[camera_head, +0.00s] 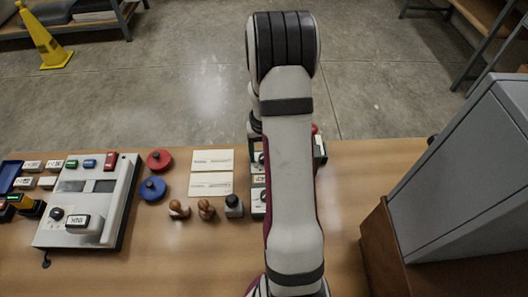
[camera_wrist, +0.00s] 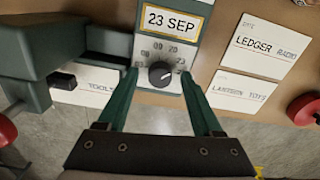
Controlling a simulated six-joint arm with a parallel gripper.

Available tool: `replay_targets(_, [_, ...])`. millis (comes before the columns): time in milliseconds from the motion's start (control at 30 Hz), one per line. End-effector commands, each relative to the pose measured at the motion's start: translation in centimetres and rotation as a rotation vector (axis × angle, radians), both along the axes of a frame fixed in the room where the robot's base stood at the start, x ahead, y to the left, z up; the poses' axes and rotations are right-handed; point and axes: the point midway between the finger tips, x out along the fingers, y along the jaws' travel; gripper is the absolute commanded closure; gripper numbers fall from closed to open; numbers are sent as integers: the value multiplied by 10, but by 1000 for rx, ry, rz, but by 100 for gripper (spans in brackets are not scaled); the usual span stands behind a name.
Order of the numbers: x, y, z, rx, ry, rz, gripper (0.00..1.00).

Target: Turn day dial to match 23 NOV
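A date device with a label window (camera_wrist: 172,20) reading 23 SEP shows in the wrist view. Below the window is a round black dial (camera_wrist: 160,74) with a white pointer mark, on a pale plate with small printed numbers around it. My gripper (camera_wrist: 159,76) is open, with one green finger on each side of the dial. I cannot tell whether the fingertips touch it. In the head view my arm covers most of the device; only edges of it (camera_head: 319,150) show.
Cards reading LEDGER (camera_wrist: 262,47) and LANTERN (camera_wrist: 240,91) lie beside the device. A dark green block with a lever (camera_wrist: 35,50) stands at left in the wrist view. A grey cabinet (camera_head: 465,170) stands at right. Wooden stamps (camera_head: 179,209) and a grey box (camera_head: 90,200) are left.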

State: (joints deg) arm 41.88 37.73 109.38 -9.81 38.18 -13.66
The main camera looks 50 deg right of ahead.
Motion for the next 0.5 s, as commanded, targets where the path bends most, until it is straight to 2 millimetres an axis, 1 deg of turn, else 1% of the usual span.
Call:
replay_targets(167, [0,0,1,0,0,0,33])
replay_targets(267, [1,-1,9,-2,-3,1,33])
replay_targets(367, [1,-1,29,-4,-3,1,33])
replay_targets(467, [1,-1,60,-6,-6,1,33])
replay_targets(500, [1,-1,73,-6,-6,0,33])
